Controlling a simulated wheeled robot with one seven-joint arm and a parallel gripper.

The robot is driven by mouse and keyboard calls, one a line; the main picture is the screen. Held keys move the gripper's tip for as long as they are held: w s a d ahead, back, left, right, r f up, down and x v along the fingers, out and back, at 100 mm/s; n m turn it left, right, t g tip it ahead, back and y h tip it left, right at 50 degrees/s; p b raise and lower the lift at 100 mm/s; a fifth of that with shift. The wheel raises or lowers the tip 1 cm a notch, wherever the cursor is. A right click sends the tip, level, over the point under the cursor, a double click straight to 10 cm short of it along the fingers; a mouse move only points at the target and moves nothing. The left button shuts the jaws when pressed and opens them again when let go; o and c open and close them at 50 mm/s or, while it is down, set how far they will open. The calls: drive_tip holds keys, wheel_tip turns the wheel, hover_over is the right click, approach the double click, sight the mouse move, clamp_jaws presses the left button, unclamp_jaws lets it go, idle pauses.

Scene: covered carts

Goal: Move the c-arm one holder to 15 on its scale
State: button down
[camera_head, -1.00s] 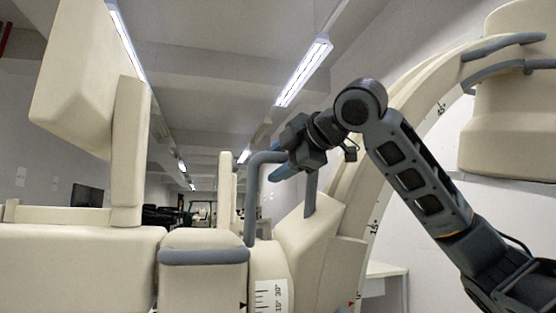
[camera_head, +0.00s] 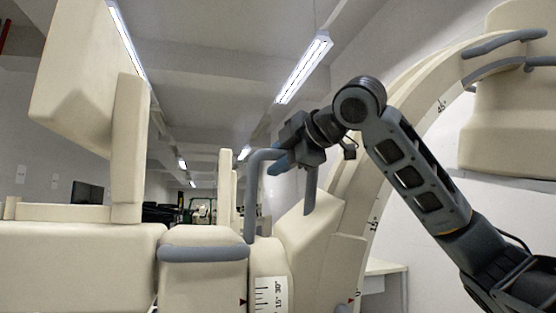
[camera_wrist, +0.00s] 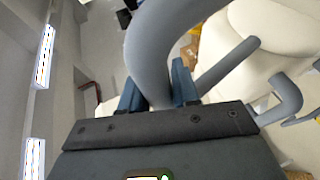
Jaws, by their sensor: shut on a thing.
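The c-arm holder (camera_head: 305,240) is a cream block at the centre of the head view, with a grey bent handle (camera_head: 251,205) on top. My gripper (camera_head: 279,164) is shut on the handle's upper bar. The wrist view shows the fingers (camera_wrist: 158,98) on both sides of the thick grey bar (camera_wrist: 148,60). A white scale (camera_head: 270,296) with 15 and 30 is on the cream drum below, cut off at the frame's bottom. The exact reading cannot be told.
The large curved c-arm (camera_head: 365,195) with its own degree marks rises to the right, close to my arm. A cream body with a grey bumper (camera_head: 203,254) stands left of the handle. A tall cream panel (camera_head: 75,80) is at upper left. A white table (camera_head: 385,270) stands behind.

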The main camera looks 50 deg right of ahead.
drive_tip(key=shift+w+d+r, duration=0.1)
drive_tip(key=shift+w+d, duration=0.05)
drive_tip(key=shift+w, duration=0.05)
idle(0.5)
drive_tip(key=c, duration=0.9)
unclamp_jaws()
drive_tip(key=shift+s, duration=0.1)
drive_tip(key=shift+b+v, duration=0.95)
drive_tip(key=shift+v, duration=2.8)
